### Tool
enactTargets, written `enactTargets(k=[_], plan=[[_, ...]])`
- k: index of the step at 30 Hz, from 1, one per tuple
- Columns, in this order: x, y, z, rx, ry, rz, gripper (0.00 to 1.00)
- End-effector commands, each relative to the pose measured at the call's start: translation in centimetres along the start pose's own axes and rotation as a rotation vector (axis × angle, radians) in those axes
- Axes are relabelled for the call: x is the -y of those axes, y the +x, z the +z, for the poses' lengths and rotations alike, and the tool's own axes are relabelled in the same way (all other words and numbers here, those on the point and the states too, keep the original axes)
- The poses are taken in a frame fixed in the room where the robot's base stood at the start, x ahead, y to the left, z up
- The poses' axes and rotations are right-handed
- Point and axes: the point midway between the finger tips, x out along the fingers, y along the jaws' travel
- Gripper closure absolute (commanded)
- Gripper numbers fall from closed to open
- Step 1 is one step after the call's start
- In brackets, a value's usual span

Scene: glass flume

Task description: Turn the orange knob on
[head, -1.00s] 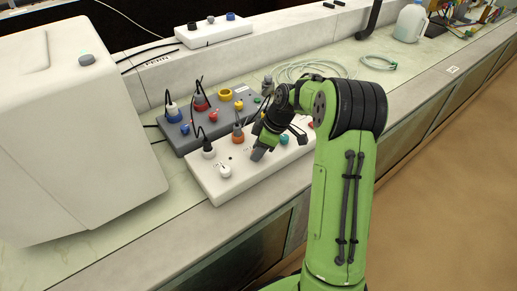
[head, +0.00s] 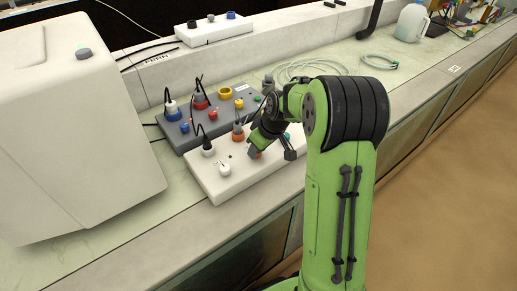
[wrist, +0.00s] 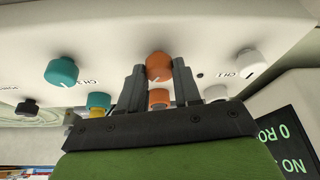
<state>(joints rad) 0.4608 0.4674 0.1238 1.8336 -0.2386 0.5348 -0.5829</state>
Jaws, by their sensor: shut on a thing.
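The orange knob (wrist: 159,64) is in the middle of the wrist view, on the white panel box (head: 203,186). My gripper (wrist: 158,68) has one dark finger on each side of the knob and is shut on it. In the head view my gripper (head: 260,148) reaches down to the front of the box, and a small part of the orange knob (head: 254,153) shows beside it.
On the same box are a white knob (wrist: 251,63) and a teal knob (wrist: 61,71), one on each side of the orange one. Plugs with cables (head: 208,149) rise behind. A dark grey panel (head: 180,137) stands behind the box, and a large white machine (head: 70,140) at left.

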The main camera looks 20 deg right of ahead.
Motion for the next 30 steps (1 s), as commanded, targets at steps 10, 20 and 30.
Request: enactTargets(k=[10, 20, 30], plan=[[0.28, -0.01, -0.10, -0.001, 0.300, 0.127, 0.98], [0.46, 0.03, -0.19, 0.000, 0.583, 0.243, 0.98], [0.53, 0.03, -0.29, 0.000, 0.803, 0.334, 0.98]])
